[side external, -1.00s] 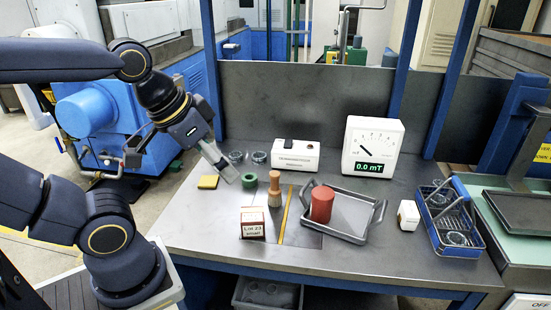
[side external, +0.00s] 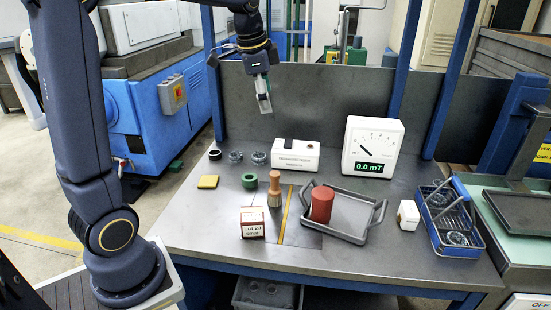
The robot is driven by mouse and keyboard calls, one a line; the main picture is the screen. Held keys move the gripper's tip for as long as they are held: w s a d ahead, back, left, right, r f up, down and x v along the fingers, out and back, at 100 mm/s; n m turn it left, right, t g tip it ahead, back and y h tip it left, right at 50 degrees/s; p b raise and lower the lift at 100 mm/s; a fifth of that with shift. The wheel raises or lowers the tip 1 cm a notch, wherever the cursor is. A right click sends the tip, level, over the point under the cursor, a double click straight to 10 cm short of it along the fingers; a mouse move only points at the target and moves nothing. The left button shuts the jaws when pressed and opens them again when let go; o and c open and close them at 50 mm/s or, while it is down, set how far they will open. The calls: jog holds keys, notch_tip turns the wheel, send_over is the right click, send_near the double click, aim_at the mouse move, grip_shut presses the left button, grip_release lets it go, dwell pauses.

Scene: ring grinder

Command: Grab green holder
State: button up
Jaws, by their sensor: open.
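A small green ring-shaped piece (side external: 249,181), which seems to be the green holder, lies on the metal table left of a wooden-handled tool (side external: 274,189). My gripper (side external: 264,103) is high above the back of the table, pointing down, well clear of the green piece. It is open and nothing shows in it. From this side, its fingers largely overlap in the picture.
A yellow block (side external: 208,182), a black ring (side external: 215,154) and metal rings (side external: 235,157) lie nearby. A white box (side external: 296,155), a gauge (side external: 372,148), a labelled box (side external: 252,223), a grey tray (side external: 350,216) with a red cylinder (side external: 321,204), and a blue basket (side external: 450,220) also stand there.

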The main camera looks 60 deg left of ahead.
jog(key=w+a+f+g, duration=0.2)
jog(key=w+a+f, duration=0.1)
jog(key=a+f, duration=0.5)
jog(key=n+g+h, duration=0.1)
jog(key=n, duration=0.1)
send_over(248, 177)
jog(key=f, duration=1.8)
jog(key=shift+a+f, duration=0.2)
jog(key=shift+a, duration=0.2)
jog(key=shift+w+d+f, duration=0.1)
jog(key=shift+d+f, duration=0.1)
jog(key=shift+f, duration=1.35)
jog(key=shift+w+d+f, duration=0.1)
jog(key=shift+d+f, duration=0.05)
jog(key=shift+f, duration=1.35)
jog(key=shift+c, duration=0.4)
jog(key=c, duration=1.2)
